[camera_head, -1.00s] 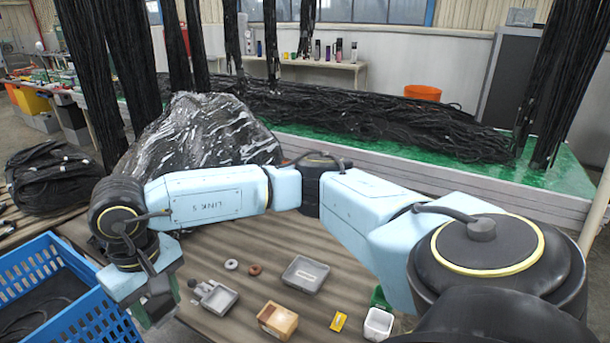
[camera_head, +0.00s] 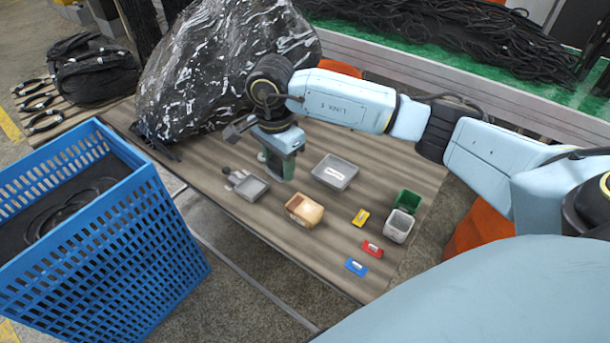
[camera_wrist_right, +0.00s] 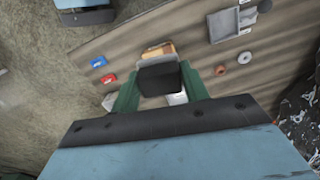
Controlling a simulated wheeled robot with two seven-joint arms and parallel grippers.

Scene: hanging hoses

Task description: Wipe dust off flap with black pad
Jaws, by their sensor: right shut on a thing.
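My right gripper (camera_head: 278,172) reaches over the wooden table, pointing down beside the grey tray. In the right wrist view its green fingers (camera_wrist_right: 158,82) are shut on a black pad (camera_wrist_right: 158,77), held between them. The pad is hard to make out in the head view. I cannot pick out a flap or any dust with certainty. My left gripper is not in view.
The table (camera_head: 330,252) holds a labelled grey tray (camera_head: 335,172), a small grey dish (camera_head: 250,187), a tan box (camera_head: 304,210), small coloured blocks (camera_head: 372,249) and two bins (camera_head: 399,226). A black plastic-wrapped heap (camera_head: 225,65) stands behind; a blue crate (camera_head: 130,240) stands left.

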